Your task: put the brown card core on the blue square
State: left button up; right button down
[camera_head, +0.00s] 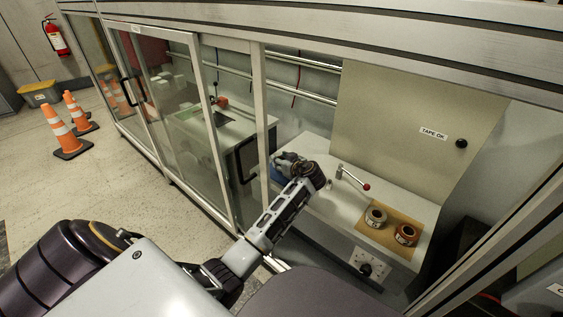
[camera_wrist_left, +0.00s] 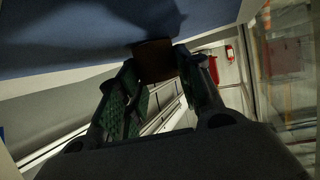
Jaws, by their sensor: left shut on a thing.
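The brown card core (camera_wrist_left: 155,62) sits between the fingertips of my left gripper (camera_wrist_left: 157,85) in the left wrist view. The gripper is shut on it. Its far end is at or very near the blue square (camera_wrist_left: 60,40), where dark shadows fall; I cannot tell whether they touch. In the head view my left gripper (camera_head: 288,163) is over the left end of the white bench, and part of the blue square (camera_head: 278,175) shows beside it. The core is hidden or too small to make out there. My right gripper is not in view.
On the white bench, a lever with a red knob (camera_head: 366,187) stands right of the gripper. A frame post (camera_head: 262,125) stands close left of the gripper.

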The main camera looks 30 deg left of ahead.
pick_arm(q)
jog(key=shift+f, duration=0.1)
jog(key=o, duration=0.8)
jog(key=shift+c, duration=0.2)
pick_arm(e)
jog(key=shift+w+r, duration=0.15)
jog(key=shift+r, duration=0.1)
pick_arm(q)
jog(key=p+v, duration=0.4)
jog(key=v, duration=0.8)
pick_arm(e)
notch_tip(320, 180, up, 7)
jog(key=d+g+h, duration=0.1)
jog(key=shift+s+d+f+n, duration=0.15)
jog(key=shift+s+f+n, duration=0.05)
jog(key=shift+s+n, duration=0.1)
